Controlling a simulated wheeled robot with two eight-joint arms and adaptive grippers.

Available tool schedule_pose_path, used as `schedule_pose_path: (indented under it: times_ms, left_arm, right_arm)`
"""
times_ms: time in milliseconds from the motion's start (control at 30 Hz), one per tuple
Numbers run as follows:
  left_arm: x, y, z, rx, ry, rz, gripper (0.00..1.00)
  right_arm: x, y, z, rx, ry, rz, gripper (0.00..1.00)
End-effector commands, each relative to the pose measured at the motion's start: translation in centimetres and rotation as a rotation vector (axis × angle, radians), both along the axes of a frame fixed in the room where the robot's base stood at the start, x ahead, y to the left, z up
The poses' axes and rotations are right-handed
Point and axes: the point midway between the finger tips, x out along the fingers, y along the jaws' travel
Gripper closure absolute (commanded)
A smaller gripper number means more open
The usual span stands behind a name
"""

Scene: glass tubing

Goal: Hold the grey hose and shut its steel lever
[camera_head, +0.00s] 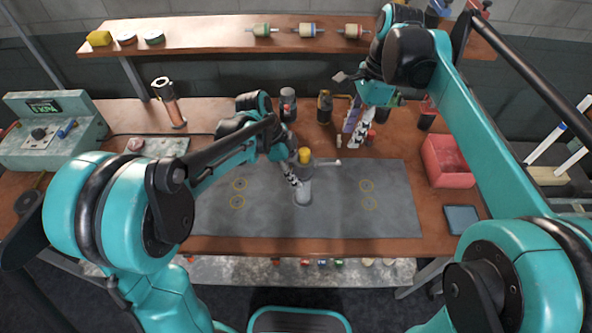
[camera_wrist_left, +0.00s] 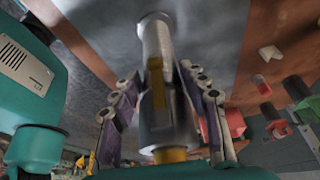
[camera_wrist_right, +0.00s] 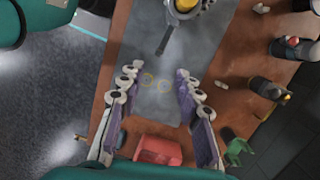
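The grey hose (camera_head: 304,192) stands upright at the middle of the dark mat, with a yellow top (camera_head: 304,155). Its steel lever (camera_head: 327,163) sticks out to the right near the top; it also shows in the right wrist view (camera_wrist_right: 173,29). My left gripper (camera_head: 298,181) is at the hose from the left. In the left wrist view the hose (camera_wrist_left: 157,42) lies between its spread fingers; firm contact is not clear. My right gripper (camera_head: 357,130) is open and empty, raised to the right of and behind the hose. In its own view nothing is between the fingers (camera_wrist_right: 157,73).
The mat (camera_head: 400,215) has yellow rings on both sides. A red bin (camera_head: 449,161) and a blue-grey pad (camera_head: 461,220) are at the right. Several bottles, including a black one (camera_head: 324,107), stand behind. A copper-coloured cylinder (camera_head: 167,102) and green machine (camera_head: 50,130) are left.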

Motion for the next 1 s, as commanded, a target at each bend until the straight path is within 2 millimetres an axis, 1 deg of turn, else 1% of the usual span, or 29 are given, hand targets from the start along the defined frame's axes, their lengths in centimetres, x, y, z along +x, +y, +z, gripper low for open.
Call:
schedule_pose_path:
  times_ms: [33, 67, 100, 133, 167, 200, 300, 367, 433, 567, 1000]
  left_arm:
    - [0.0, 0.0, 0.0, 0.000, 0.000, 0.000, 0.76]
    - [0.0, 0.0, 0.0, 0.000, 0.000, 0.000, 0.83]
    - [0.0, 0.0, 0.0, 0.000, 0.000, 0.000, 0.94]
    - [0.0, 0.0, 0.0, 0.000, 0.000, 0.000, 1.00]
    - [0.0, 0.0, 0.0, 0.000, 0.000, 0.000, 1.00]
    - [0.0, 0.0, 0.0, 0.000, 0.000, 0.000, 1.00]
    - [0.0, 0.0, 0.0, 0.000, 0.000, 0.000, 1.00]
    - [0.0, 0.0, 0.0, 0.000, 0.000, 0.000, 1.00]
    - [0.0, 0.0, 0.0, 0.000, 0.000, 0.000, 1.00]
    - [0.0, 0.0, 0.0, 0.000, 0.000, 0.000, 1.00]
    - [0.0, 0.0, 0.0, 0.000, 0.000, 0.000, 1.00]
  right_arm:
    - [0.0, 0.0, 0.0, 0.000, 0.000, 0.000, 0.66]
    - [0.0, 0.0, 0.0, 0.000, 0.000, 0.000, 0.66]
    - [0.0, 0.0, 0.0, 0.000, 0.000, 0.000, 0.66]
    - [0.0, 0.0, 0.0, 0.000, 0.000, 0.000, 0.66]
    - [0.0, 0.0, 0.0, 0.000, 0.000, 0.000, 0.66]
    - [0.0, 0.0, 0.0, 0.000, 0.000, 0.001, 0.76]
    - [0.0, 0.1, 0.0, 0.002, -0.006, 0.029, 1.00]
    - [0.0, 0.2, 0.1, 0.003, -0.016, 0.079, 1.00]
    - [0.0, 0.5, 0.2, 0.007, -0.036, 0.178, 1.00]
    - [-0.1, 1.2, 0.4, 0.016, -0.089, 0.460, 1.00]
    - [-0.3, 4.1, 1.6, 0.049, -0.268, 1.624, 1.00]
